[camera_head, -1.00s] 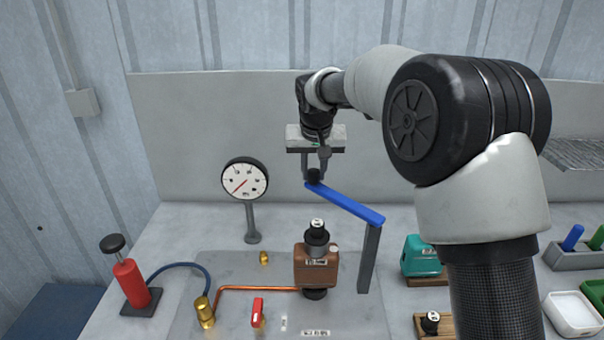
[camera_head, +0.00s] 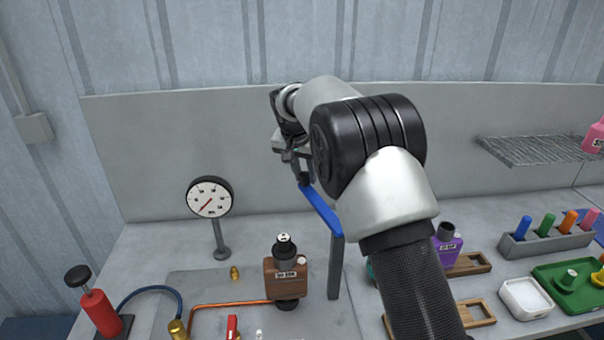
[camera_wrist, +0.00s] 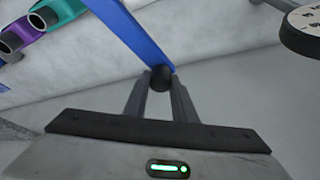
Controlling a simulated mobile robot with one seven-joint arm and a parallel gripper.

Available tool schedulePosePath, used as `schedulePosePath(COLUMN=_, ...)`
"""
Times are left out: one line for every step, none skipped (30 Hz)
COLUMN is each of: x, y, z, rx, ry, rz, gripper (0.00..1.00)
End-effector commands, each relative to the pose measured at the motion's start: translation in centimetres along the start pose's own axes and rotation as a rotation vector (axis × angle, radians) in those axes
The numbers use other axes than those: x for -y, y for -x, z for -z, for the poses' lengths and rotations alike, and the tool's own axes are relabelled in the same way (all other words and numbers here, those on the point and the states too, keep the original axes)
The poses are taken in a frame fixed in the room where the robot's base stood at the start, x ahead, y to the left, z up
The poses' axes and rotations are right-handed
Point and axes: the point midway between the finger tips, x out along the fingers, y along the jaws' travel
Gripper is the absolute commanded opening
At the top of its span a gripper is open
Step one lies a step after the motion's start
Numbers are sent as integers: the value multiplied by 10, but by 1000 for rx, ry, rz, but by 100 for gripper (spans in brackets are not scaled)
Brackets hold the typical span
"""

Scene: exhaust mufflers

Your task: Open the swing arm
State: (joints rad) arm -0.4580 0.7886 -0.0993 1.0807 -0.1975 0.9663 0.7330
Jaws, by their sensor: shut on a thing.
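The swing arm (camera_head: 322,211) is a blue bar on top of a grey post (camera_head: 335,266). It points from the post toward the back left, away from above the brown muffler (camera_head: 286,277). My gripper (camera_head: 302,176) is at the bar's far end, shut on its black knob. In the wrist view my gripper (camera_wrist: 160,88) has both fingers against the black knob (camera_wrist: 161,78), with the blue bar (camera_wrist: 135,32) running up and left from it. The brown muffler stands upright on the grey plate, in front of and left of the post.
A pressure gauge (camera_head: 210,198) stands at left, with a red pump (camera_head: 100,311) nearer the front. A purple muffler (camera_head: 446,246), a grey rack of coloured pegs (camera_head: 548,240), a white tray (camera_head: 526,298) and a green tray (camera_head: 573,287) are at right. The back panel is close behind my gripper.

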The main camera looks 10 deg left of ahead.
Motion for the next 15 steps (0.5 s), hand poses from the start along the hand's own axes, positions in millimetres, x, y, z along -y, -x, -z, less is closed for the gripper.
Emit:
schedulePosePath(x=0, y=1, z=1, rx=-2, ry=-2, rz=2, gripper=0)
schedulePosePath(x=0, y=1, z=1, rx=-2, ry=-2, rz=2, gripper=0)
schedulePosePath(x=0, y=1, z=1, rx=-2, ry=-2, rz=2, gripper=0)
schedulePosePath(x=0, y=1, z=1, rx=-2, ry=-2, rz=2, gripper=0)
schedulePosePath(x=0, y=1, z=1, rx=-2, ry=-2, rz=2, gripper=0)
schedulePosePath(x=0, y=1, z=1, rx=-2, ry=-2, rz=2, gripper=0)
schedulePosePath(x=0, y=1, z=1, rx=-2, ry=-2, rz=2, gripper=0)
schedulePosePath(x=0, y=1, z=1, rx=-2, ry=-1, rz=2, gripper=0)
schedulePosePath(x=0, y=1, z=1, rx=-2, ry=-1, rz=2, gripper=0)
schedulePosePath(x=0, y=1, z=1, rx=-2, ry=-1, rz=2, gripper=29)
schedulePosePath(x=0, y=1, z=1, rx=-2, ry=-1, rz=2, gripper=34)
schedulePosePath(x=0, y=1, z=1, rx=-1, ry=-1, rz=2, gripper=41)
schedulePosePath(x=0, y=1, z=1, rx=-1, ry=-1, rz=1, gripper=43)
schedulePosePath(x=0, y=1, z=1, rx=-1, ry=-1, rz=1, gripper=43)
schedulePosePath(x=0, y=1, z=0, rx=-1, ry=-1, rz=1, gripper=43)
